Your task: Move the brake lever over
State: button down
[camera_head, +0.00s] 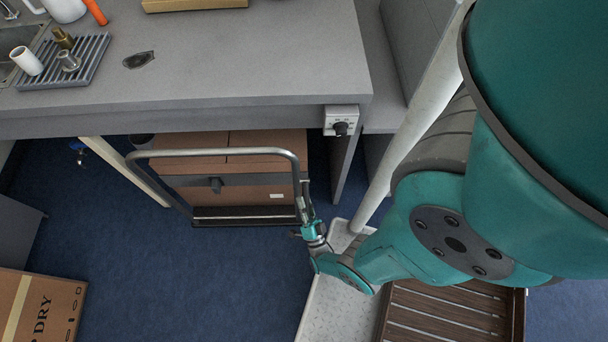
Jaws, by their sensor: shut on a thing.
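A trolley with a bent grey tube handle (215,152) stands under the grey table's front edge. My gripper (303,208) is at the lower end of the handle's right post. It is shut on a small thin part there, which looks like the brake lever (305,187). The jaws and my wrist hide most of this part, so its exact angle cannot be told.
Brown boxes (250,189) with a dark strap sit on the trolley. The grey table (250,65) overhangs them, with a control box (341,121) at its right corner. A slatted wooden piece (450,312) lies at the lower right. Blue floor (190,270) is clear in front.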

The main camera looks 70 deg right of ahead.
jog(key=c, duration=0.9)
grip_release()
jog(key=shift+c, duration=0.2)
jog(key=shift+r, duration=0.1)
